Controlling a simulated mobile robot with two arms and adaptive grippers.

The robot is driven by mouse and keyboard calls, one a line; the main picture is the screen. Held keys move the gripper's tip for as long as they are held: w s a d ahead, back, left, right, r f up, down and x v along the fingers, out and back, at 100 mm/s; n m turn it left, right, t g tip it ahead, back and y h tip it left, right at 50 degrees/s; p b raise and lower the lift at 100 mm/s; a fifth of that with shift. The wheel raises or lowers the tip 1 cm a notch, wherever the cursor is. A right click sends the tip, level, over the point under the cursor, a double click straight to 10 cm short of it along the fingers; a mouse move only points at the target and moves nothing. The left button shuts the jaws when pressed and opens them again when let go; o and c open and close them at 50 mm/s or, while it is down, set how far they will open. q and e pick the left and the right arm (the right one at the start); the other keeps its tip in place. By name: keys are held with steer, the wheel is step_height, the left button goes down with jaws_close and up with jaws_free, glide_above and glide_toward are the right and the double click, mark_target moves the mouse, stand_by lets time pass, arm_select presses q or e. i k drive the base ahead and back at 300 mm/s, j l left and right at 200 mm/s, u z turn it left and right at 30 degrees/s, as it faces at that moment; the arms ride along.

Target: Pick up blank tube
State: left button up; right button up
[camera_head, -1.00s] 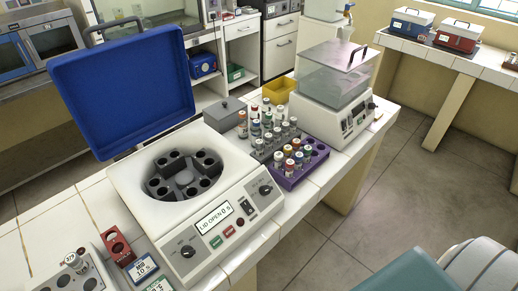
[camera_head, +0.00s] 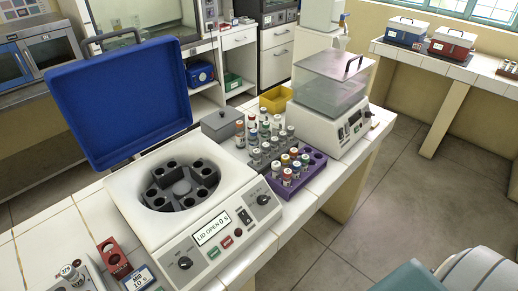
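Several capped tubes stand in a purple rack (camera_head: 315,160) and a grey rack (camera_head: 257,160) behind the centrifuge. Their caps are red, orange, white, green and grey. The labels are too small to read, so I cannot tell which tube is the blank one. Another tube (camera_head: 70,272) with a pale top stands in a grey block at the lower left, partly cut off by the frame edge. Neither of my grippers is in view.
A white centrifuge (camera_head: 228,212) stands open with its blue lid (camera_head: 122,100) raised; its display reads LID OPEN. A red holder (camera_head: 113,258) sits at the front left. A grey box (camera_head: 220,124), a yellow bin (camera_head: 276,98) and a clear-lidded machine (camera_head: 330,118) stand behind.

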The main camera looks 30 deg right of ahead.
mark_target(274, 140)
steer(key=l+z, duration=0.15)
steer(key=z, duration=0.3)
steer(key=l+z, duration=0.1)
steer(key=z, duration=0.35)
steer(key=i+l, duration=0.25)
